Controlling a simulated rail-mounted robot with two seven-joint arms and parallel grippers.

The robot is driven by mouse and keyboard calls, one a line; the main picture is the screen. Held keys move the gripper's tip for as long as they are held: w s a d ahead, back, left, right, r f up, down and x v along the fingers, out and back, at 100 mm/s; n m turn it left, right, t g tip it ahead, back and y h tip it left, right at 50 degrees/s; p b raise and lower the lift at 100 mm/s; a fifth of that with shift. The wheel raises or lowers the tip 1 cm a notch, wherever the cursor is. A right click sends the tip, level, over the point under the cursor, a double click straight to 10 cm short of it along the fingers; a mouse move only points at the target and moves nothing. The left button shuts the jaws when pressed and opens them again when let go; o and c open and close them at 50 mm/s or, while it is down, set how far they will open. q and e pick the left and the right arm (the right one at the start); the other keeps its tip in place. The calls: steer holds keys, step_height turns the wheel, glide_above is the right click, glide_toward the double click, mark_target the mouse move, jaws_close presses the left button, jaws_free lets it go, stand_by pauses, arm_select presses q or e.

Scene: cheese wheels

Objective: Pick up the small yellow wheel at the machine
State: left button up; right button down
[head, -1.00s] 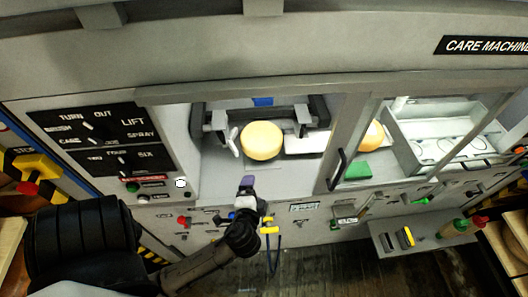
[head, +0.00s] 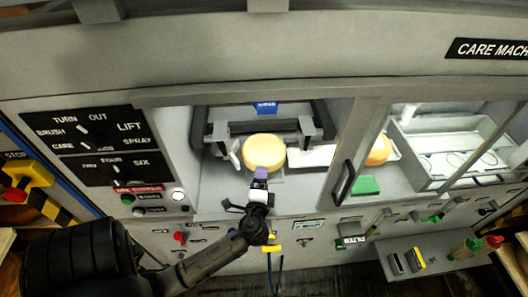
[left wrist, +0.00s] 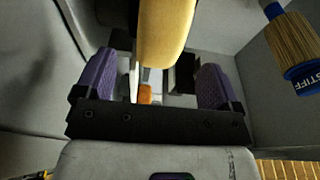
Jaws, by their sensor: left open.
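A yellow cheese wheel (head: 264,151) sits in the machine's open bay, between the two grey clamp-like arms. In the left wrist view the wheel (left wrist: 166,28) shows large at the top centre, beyond and between the fingers. My left gripper (head: 261,174) is at the front of the bay, its purple finger overlapping the wheel's lower edge in the head view. In the left wrist view the gripper (left wrist: 155,85) is open, its purple fingers wide apart with no wheel clamped. Contact with the wheel cannot be told. My right gripper is not in view.
A second yellow wheel (head: 379,150) shows partly behind the door frame, near a green block (head: 365,185). A control panel (head: 100,150) is left of the bay. A bristle brush marked STIFF (left wrist: 292,50) hangs right of the fingers in the wrist view. Bay walls are close by.

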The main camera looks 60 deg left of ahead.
mark_target(264, 153)
arm_select(q)
steer(key=shift+p+x, duration=0.5)
steer(key=shift+x, duration=2.25)
steer(key=shift+s+a, duration=0.1)
steer(key=shift+s, duration=0.1)
steer(key=shift+c, duration=0.4)
steer(key=c, duration=1.5)
steer(key=shift+r, duration=0.15)
steer(key=shift+c, duration=0.2)
